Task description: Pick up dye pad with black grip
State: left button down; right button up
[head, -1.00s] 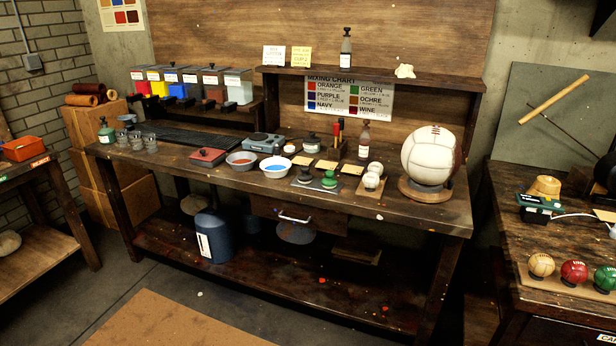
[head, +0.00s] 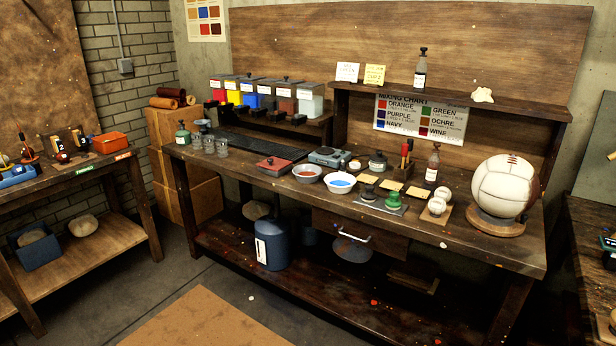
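Neither of my grippers shows in the head view.
The long workbench (head: 260,187) also holds a bowl of red liquid (head: 307,173), white balls (head: 437,206), a bottle (head: 432,166) and a large white ball (head: 504,186). A second table (head: 110,160) stands at left. Floor in front is open.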

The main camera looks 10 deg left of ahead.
aim_at(368, 195)
jog(key=i+j, duration=0.1)
jog(key=i, duration=0.35)
jog(key=i+j+z, duration=0.1)
jog(key=i, duration=0.35)
jog(key=i+j, duration=0.15)
jog(key=i, duration=0.3)
